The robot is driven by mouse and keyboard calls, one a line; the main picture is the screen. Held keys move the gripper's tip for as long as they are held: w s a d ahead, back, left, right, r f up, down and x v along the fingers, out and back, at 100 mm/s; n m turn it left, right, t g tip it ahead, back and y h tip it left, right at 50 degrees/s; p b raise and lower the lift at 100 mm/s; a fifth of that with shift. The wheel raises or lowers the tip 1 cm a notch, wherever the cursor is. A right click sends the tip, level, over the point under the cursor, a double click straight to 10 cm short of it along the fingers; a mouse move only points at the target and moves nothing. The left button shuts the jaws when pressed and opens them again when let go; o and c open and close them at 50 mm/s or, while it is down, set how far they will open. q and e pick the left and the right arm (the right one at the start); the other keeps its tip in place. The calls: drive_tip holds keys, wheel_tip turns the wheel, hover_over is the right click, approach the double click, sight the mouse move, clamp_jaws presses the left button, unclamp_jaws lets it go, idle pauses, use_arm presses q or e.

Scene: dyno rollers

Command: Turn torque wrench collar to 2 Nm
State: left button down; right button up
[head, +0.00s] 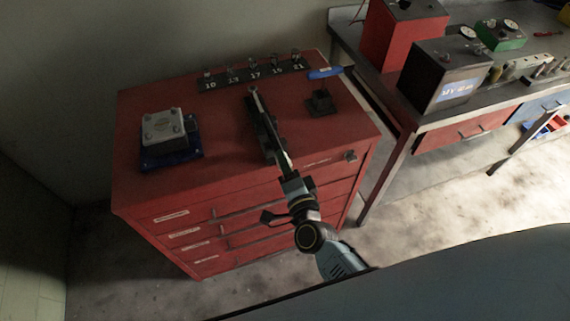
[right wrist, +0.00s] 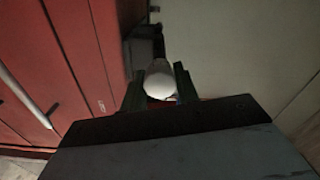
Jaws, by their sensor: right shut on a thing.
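The torque wrench (head: 267,125) lies in a dark holder on top of the red tool cabinet, its ratchet head toward the back and its handle toward me. My right gripper (head: 287,172) reaches in from the front and is shut at the handle end of the wrench. In the right wrist view the pale round end of the wrench (right wrist: 160,81) sits between the two dark fingers (right wrist: 160,88). The collar and its scale are too small or hidden by the gripper, so the setting cannot be read. My left gripper is not in view.
A rack of numbered sockets (head: 253,76) stands behind the wrench. A grey metal block on a blue base (head: 163,132) is at left. A workbench with battery boxes (head: 447,75) stands right of the cabinet (head: 225,165).

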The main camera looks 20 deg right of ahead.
idle(0.5)
drive_tip(key=o, duration=1)
drive_tip(key=shift+s, duration=0.15)
drive_tip(key=s+b, duration=0.1)
drive_tip(key=s, duration=1.2)
drive_tip(key=shift+s+d, duration=0.1)
drive_tip(key=shift+d, duration=0.1)
